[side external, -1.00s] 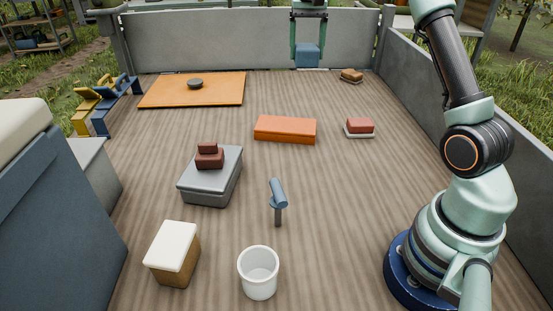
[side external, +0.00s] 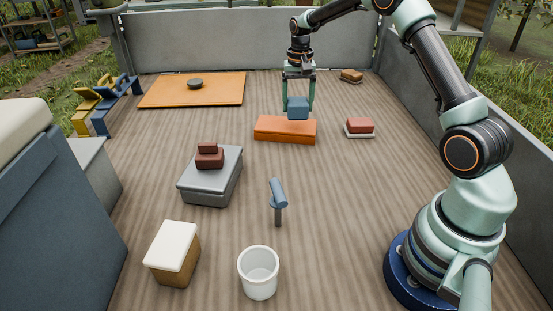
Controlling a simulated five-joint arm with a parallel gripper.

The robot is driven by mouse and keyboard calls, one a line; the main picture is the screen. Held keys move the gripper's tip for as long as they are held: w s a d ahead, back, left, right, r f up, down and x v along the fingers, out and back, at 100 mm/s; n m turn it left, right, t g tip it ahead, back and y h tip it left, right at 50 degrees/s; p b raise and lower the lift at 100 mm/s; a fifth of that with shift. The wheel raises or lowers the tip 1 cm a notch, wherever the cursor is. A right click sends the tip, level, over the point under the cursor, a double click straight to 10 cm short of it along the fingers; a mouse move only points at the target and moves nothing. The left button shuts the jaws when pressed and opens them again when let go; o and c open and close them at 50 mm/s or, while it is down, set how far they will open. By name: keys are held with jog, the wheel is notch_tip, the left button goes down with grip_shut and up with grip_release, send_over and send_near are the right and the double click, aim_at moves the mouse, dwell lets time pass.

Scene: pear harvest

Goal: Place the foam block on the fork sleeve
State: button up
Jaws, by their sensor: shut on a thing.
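The foam block (side external: 298,112), a small blue block, is between the fingers of my gripper (side external: 298,103) in the side external view. My gripper points down and is shut on it. The fork sleeve appears to be the long, flat orange block (side external: 270,128) lying on the wooden floor. The foam block is at the back edge of the orange block, right of its middle. I cannot tell whether the two touch.
A grey box (side external: 205,194) with dark red blocks on it stands to the left. A blue-headed post (side external: 278,194) and a white cup (side external: 258,275) are in front. A red block (side external: 360,125) lies to the right. An orange mat (side external: 215,97) is at the back left.

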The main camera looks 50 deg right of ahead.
aim_at(297, 116)
jog(key=shift+f, duration=2.15)
jog(key=shift+f, duration=0.15)
jog(key=o, duration=1.2)
jog(key=shift+o, duration=0.2)
